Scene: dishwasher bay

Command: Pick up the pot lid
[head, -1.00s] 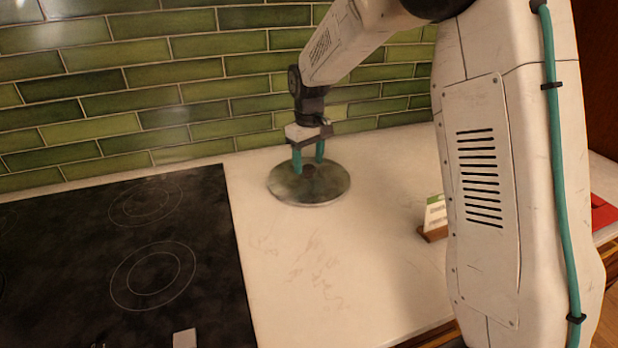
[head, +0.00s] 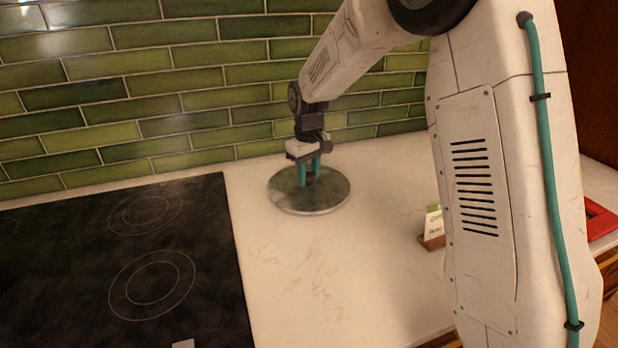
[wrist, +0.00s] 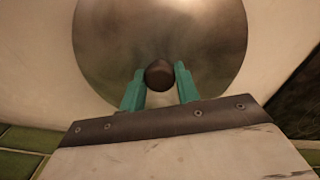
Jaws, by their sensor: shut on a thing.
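The pot lid (head: 328,201) is a round, dull metal disc with a dark knob in its middle. It is at the worktop near the tiled wall in the head view; whether it touches the worktop I cannot tell. In the wrist view the lid (wrist: 115,45) fills the upper middle, with its dark round knob (wrist: 159,75) between my teal fingertips. My gripper (head: 309,178) points down over the lid and is shut on the knob; it also shows in the wrist view (wrist: 161,82). The fingers partly hide the knob in the head view.
A black cooktop (head: 205,270) with ringed burners lies to the left. A small card in a wooden stand (head: 433,230) is on the worktop (head: 340,280) at right. A red object (head: 600,219) is at the far right. The green tiled wall (head: 150,85) is close behind the lid.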

